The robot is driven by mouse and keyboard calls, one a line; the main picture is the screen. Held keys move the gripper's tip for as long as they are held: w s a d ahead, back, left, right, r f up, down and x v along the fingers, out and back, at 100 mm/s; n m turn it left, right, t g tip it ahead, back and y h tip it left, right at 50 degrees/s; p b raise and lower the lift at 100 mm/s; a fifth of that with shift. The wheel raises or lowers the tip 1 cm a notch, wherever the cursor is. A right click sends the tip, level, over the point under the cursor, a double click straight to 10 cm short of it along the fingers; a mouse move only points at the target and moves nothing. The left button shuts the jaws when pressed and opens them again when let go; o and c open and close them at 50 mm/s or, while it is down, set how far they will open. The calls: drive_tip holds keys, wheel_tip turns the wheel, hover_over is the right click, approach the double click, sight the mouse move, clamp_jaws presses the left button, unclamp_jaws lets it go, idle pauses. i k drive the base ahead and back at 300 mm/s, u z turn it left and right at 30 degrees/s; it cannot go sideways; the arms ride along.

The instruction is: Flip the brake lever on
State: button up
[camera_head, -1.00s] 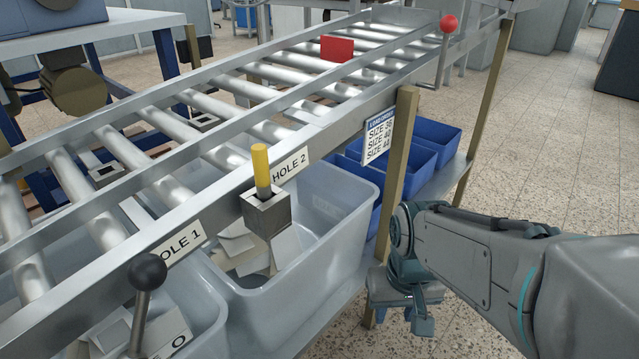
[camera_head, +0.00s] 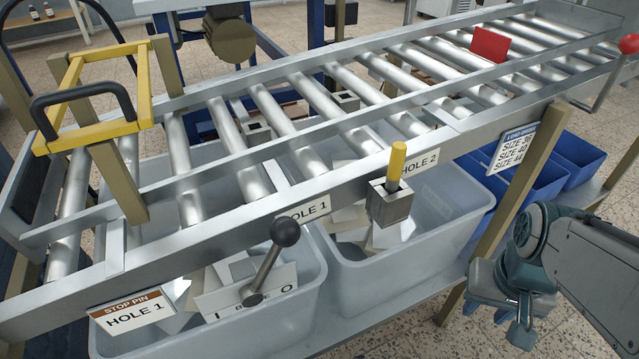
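The brake lever (camera_head: 268,265) has a black ball knob on a grey metal rod, in front of the conveyor at lower middle. Its rod rises from a pivot on a white plate (camera_head: 250,301) marked "I" at left and "O" at right. The lever leans up and to the right, to the O side. My gripper (camera_head: 505,318) hangs at the lower right, well to the right of the lever and apart from it. It is seen from behind and above, and its fingers are not clear enough to tell open from shut.
A roller conveyor (camera_head: 290,207) runs across the view. A yellow-handled pin (camera_head: 397,162) stands in a metal block between lever and gripper. A yellow frame (camera_head: 92,131) with a black handle is at left. Grey bins (camera_head: 400,275) sit below. A wooden post (camera_head: 520,190) stands by my arm.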

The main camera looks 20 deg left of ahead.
sight(285, 232)
drive_tip(key=u, duration=0.6)
drive_tip(key=k, duration=0.8)
drive_tip(key=u, duration=0.95)
drive_tip(key=k, duration=0.45)
drive_tip(key=z, duration=0.15)
drive_tip(key=i, duration=0.9)
drive_tip(key=u, duration=0.1)
